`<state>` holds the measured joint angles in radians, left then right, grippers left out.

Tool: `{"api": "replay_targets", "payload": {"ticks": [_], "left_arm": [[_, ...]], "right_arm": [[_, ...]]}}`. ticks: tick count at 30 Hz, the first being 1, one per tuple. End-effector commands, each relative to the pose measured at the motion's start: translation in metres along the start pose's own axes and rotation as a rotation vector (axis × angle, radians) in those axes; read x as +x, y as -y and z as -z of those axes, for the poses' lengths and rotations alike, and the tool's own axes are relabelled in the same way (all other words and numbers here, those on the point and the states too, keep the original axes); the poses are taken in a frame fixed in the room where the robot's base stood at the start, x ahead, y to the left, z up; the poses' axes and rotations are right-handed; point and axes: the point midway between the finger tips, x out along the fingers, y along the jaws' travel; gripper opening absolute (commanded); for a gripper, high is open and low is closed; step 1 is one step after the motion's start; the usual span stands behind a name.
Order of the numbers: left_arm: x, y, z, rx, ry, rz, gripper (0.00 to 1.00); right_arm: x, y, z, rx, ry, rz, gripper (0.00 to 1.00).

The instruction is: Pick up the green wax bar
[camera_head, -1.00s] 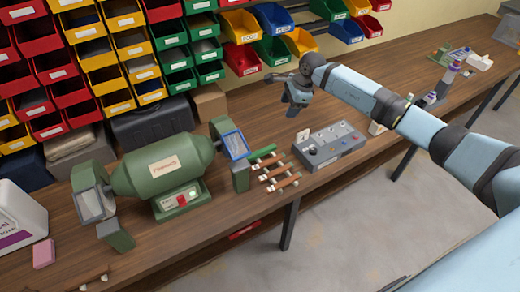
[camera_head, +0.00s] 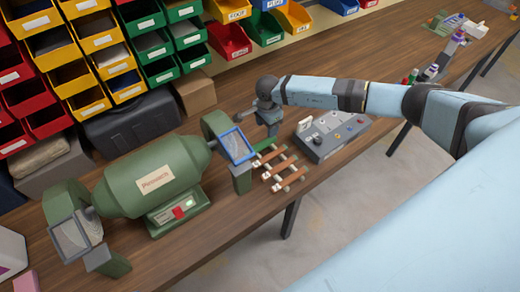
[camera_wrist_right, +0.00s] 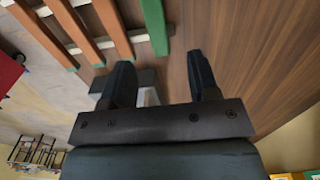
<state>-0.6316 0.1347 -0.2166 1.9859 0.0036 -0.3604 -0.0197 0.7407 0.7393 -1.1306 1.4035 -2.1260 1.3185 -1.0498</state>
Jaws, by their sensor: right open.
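The green wax bar (camera_head: 264,145) lies at the far end of a row of brown bars on the bench, just right of the grinder. It also shows at the top of the right wrist view (camera_wrist_right: 155,25). My right gripper (camera_head: 270,129) is just behind the green bar in the head view, partly covering its surroundings. In the wrist view its two dark fingers (camera_wrist_right: 160,72) are apart with nothing held between them; the green bar is beyond them. I cannot tell the exact gap to the bar. My left gripper is not in view.
Several brown bars (camera_head: 280,171) lie across pale strips beside the green one. A green bench grinder (camera_head: 150,182) stands left, with its framed shield close to the bars. A grey control box (camera_head: 330,136) stands right. Colored bins (camera_head: 160,45) line the back.

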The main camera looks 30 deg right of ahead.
Motion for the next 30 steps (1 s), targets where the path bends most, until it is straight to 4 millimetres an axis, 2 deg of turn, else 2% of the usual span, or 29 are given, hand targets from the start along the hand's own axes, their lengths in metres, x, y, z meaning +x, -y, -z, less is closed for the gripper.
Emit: {"api": "replay_targets", "payload": {"ticks": [1,8,16,24,25,26,30], "left_arm": [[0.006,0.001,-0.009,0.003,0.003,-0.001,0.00],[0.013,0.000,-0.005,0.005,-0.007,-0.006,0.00],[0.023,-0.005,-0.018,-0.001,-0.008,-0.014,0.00],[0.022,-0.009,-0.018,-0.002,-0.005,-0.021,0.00],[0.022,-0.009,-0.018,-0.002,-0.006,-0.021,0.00],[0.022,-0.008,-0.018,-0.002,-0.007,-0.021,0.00],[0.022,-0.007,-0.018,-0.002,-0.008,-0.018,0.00]], "right_arm": [[0.014,0.000,0.000,0.001,0.001,0.000,0.55],[0.028,-0.001,0.001,0.001,-0.001,0.000,0.55],[0.068,-0.004,0.004,0.001,0.002,0.001,0.55],[0.071,-0.004,0.004,0.001,0.001,0.001,0.55],[0.071,-0.004,0.004,0.001,0.001,0.001,0.53],[0.071,-0.004,0.004,0.001,0.001,0.001,0.46],[0.071,-0.004,0.004,0.001,0.001,0.001,0.14]]}}
